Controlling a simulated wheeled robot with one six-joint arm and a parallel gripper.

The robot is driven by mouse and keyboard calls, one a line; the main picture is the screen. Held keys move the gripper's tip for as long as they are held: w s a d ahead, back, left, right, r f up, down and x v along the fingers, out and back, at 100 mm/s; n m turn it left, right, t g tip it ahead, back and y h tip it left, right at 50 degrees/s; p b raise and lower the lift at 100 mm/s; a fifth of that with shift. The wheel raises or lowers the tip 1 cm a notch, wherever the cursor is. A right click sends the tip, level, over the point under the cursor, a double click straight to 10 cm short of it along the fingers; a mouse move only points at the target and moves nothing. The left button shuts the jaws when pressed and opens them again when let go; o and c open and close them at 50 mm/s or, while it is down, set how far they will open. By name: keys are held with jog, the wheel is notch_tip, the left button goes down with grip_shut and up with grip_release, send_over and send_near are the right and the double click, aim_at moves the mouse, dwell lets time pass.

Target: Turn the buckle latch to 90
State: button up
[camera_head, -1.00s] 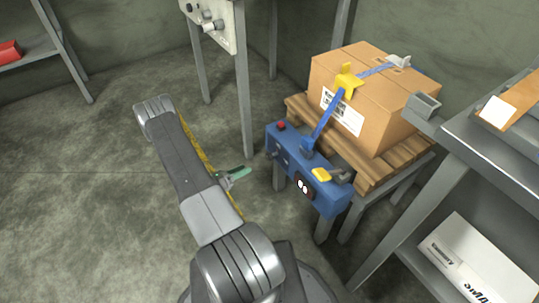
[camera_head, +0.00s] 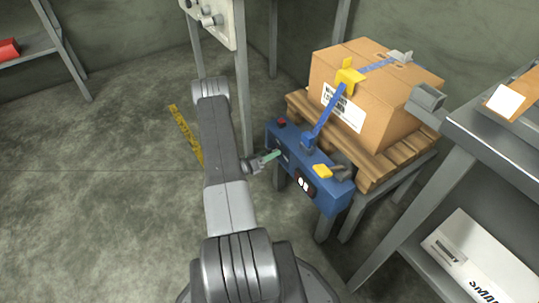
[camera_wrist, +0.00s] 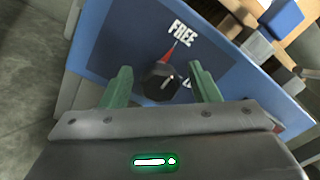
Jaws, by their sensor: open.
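The latch is a dark knob (camera_wrist: 163,82) with a red pointer on a blue panel. In the head view my gripper (camera_head: 272,156) is at the left part of the blue box's (camera_head: 338,197) front, and the knob is hidden there.
A cardboard carton (camera_head: 372,95) with a blue strap (camera_head: 328,113) and yellow corner piece sits on a wooden pallet (camera_head: 385,172) behind the blue box. A grey shelf (camera_head: 480,135) stands at the right. A grey post (camera_head: 243,90) rises close behind my arm. Floor at left is clear.

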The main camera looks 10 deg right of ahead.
jog(key=c, duration=1)
jog(key=shift+o, duration=0.2)
jog(key=shift+m+b, duration=0.35)
jog(key=shift+m, duration=0.05)
jog(key=m+b, duration=0.2)
jog(key=m, duration=0.1)
jog(key=shift+f, duration=0.15)
jog(key=m+b, duration=0.3)
jog(key=m, duration=0.2)
jog(key=m+b, duration=0.3)
jog(key=m, duration=0.1)
jog(key=shift+d+m, duration=0.1)
jog(key=shift+m, duration=0.3)
jog(key=m+b, duration=0.2)
jog(key=m, duration=0.2)
